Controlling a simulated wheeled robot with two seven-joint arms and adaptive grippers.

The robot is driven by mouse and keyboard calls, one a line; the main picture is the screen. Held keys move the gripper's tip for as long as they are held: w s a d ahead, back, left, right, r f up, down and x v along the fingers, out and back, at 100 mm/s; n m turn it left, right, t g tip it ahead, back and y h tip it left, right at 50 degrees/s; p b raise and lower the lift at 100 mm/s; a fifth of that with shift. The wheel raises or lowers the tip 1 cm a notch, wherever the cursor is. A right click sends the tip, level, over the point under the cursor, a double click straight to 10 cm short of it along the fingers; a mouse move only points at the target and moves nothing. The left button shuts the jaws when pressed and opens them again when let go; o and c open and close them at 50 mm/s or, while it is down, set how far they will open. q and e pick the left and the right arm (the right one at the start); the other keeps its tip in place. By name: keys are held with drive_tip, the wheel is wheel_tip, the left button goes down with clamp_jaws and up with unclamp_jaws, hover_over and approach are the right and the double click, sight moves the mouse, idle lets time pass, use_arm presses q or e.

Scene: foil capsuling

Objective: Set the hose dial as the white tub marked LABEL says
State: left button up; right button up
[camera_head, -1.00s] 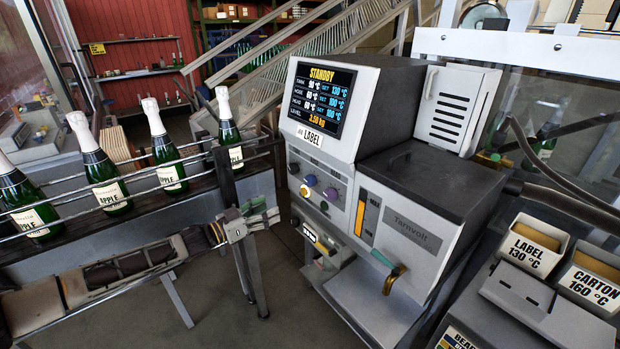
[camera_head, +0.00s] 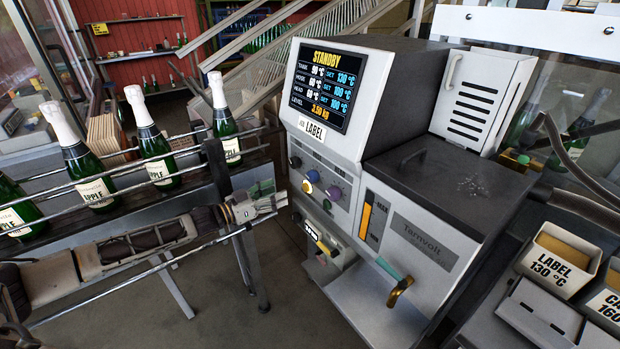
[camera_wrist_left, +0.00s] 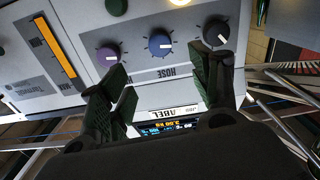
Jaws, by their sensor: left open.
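The white tub marked LABEL 130 °C (camera_head: 553,265) stands at the right of the head view. The machine's screen (camera_head: 325,88) reads STANDBY, with tank set at 130 °C and hose and head set at 100 °C. The blue hose dial (camera_head: 308,187) is on the panel below it. In the wrist view, upside down, the hose dial (camera_wrist_left: 160,43) sits between a purple dial (camera_wrist_left: 108,52) and a black dial (camera_wrist_left: 215,33). My left gripper (camera_head: 268,195) is open and empty, left of the panel. Its fingers (camera_wrist_left: 165,72) straddle the HOSE wording, apart from the dial.
A second tub, marked CARTON (camera_head: 606,300), stands beside the first. A conveyor with rails (camera_head: 110,165) and several green bottles is at the left. A yellow button (camera_head: 312,175) and a green button (camera_head: 327,204) are close to the dials. A spout (camera_head: 399,290) juts out below.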

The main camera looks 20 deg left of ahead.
sight(309, 178)
use_arm(q)
drive_tip(key=shift+w+d, duration=0.2)
drive_tip(key=shift+w, duration=0.15)
drive_tip(key=shift+x, duration=6.55)
drive_tip(key=c, duration=1)
drive_tip(key=shift+c, duration=0.2)
